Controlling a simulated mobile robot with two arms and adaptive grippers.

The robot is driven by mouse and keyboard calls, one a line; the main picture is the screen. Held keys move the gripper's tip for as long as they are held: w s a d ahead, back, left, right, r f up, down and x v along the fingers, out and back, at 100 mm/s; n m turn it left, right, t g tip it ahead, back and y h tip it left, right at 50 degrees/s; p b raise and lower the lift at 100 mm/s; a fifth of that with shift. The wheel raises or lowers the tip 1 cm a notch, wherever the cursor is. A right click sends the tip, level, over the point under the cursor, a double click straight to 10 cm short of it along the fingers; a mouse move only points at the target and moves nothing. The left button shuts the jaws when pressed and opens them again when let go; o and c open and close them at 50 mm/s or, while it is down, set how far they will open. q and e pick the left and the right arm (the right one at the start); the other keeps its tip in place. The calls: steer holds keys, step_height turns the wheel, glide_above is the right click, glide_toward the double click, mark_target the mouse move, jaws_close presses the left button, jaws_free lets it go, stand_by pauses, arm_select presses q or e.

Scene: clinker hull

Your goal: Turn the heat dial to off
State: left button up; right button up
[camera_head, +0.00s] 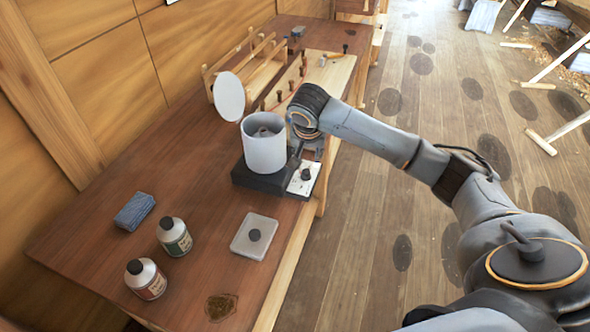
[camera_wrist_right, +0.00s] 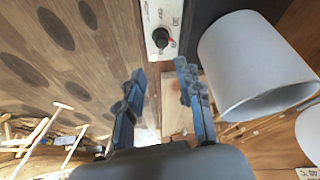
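The heat dial (camera_head: 306,174) is a black knob on a pale control plate at the front end of a dark heater base (camera_head: 265,180). A grey-white pot (camera_head: 264,152) stands on the base, also seen in the right wrist view (camera_wrist_right: 250,65). My right gripper (camera_wrist_right: 160,68) is open and empty, its fingers apart and pointing toward the dial without visibly touching it. My left gripper is not in view.
The wooden bench (camera_head: 190,180) holds a round white disc (camera_head: 229,97), a wooden rack (camera_head: 262,62), two bottles (camera_head: 174,237), a blue block (camera_head: 134,211) and a grey lidded square (camera_head: 254,236). The pot stands close beside the dial. Open floor (camera_head: 350,250) lies right of the bench.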

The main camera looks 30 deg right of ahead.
mark_target(306, 171)
steer(key=x, duration=0.5)
steer(key=p+x, duration=0.1)
steer(key=x, duration=0.4)
steer(key=shift+w+a+f, duration=0.15)
steer(key=shift+w+f, duration=0.05)
steer(key=shift+f, duration=0.1)
steer(key=shift+w+f, duration=0.1)
steer(key=shift+f, duration=0.3)
steer(key=shift+c, duration=0.2)
steer(key=c, duration=0.7)
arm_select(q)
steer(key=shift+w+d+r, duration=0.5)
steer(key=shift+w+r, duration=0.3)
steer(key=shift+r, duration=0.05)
arm_select(e)
jaws_close()
